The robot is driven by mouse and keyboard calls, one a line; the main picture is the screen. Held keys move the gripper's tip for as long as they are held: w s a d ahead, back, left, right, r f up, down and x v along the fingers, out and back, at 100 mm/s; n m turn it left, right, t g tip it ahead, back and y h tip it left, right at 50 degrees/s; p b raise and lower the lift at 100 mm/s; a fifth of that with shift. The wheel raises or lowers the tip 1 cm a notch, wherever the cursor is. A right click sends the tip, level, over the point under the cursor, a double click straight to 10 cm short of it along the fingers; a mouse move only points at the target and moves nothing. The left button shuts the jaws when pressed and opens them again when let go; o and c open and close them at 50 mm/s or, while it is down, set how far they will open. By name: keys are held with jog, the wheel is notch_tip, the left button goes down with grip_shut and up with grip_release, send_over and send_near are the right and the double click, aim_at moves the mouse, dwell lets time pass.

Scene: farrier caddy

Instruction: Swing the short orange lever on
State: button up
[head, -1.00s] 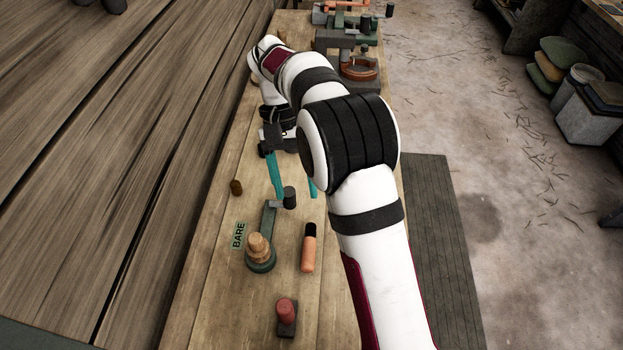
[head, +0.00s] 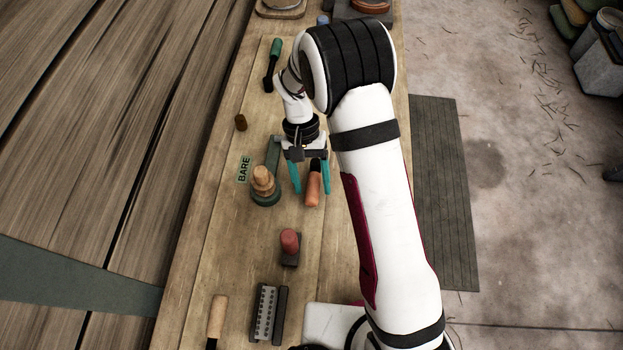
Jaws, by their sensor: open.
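I cannot pick out the short orange lever with certainty in the head view. An orange rounded piece with a black end (head: 313,188) lies on the bench below my gripper. My gripper (head: 311,198) is open and points down, its teal fingers on either side of this orange piece in the picture. The height gap is hard to judge, and no grip shows. A green-grey fixture (head: 266,200) with a stacked wooden knob stands just left, its flat arm running up toward the gripper. A red-brown stub (head: 290,240) sits on a dark block nearer the camera.
A green-handled tool (head: 274,62) lies farther back. A ridged dark block (head: 266,313) and a wooden handle (head: 217,316) are in front. My arm covers the bench's right side.

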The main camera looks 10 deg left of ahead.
grip_shut()
dwell(1.3)
